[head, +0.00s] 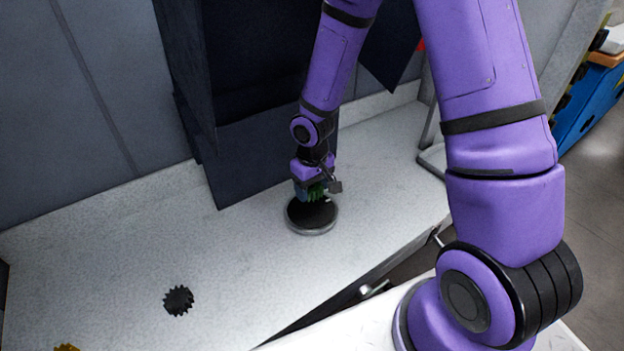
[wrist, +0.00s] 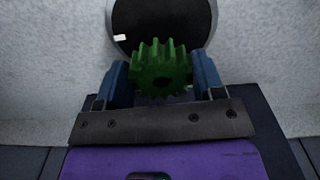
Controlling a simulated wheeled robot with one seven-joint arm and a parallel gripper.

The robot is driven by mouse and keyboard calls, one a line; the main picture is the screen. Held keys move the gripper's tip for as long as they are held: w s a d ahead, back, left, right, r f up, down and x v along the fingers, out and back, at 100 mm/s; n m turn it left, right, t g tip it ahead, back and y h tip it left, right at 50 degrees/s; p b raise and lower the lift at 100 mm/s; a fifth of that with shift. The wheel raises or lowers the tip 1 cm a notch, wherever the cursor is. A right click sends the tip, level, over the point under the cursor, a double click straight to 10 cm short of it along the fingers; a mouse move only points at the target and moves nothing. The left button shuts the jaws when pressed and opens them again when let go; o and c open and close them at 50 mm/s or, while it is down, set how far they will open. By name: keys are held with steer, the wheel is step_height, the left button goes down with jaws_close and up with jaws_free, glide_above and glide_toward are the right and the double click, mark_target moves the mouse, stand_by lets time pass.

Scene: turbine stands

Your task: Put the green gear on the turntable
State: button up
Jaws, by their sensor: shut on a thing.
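The green gear (wrist: 160,62) is held between the two blue fingers of my gripper (wrist: 165,80) in the wrist view. In the head view, my gripper (head: 313,192) is shut on the green gear (head: 317,192), of which only a small part shows. The turntable (head: 312,227) is a round black disc with a light grey rim on the pale counter. The gear is over the back part of the turntable in the head view. The turntable (wrist: 163,14) also shows beyond the gear in the wrist view. I cannot tell whether the gear touches it.
A black gear (head: 178,300) lies on the counter at the front left. A yellow gear (head: 66,348) is partly cut off at the bottom left edge. A dark, tall box-like structure (head: 262,150) stands behind the turntable. The counter left of the turntable is mostly clear.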

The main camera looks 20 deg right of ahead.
mark_target(312, 210)
steer(key=shift+f, duration=2.65)
steer(key=shift+a+f, duration=0.1)
steer(key=shift+f, duration=0.2)
steer(key=o, duration=1.4)
steer(key=shift+o, duration=0.5)
steer(key=shift+r, duration=3.5)
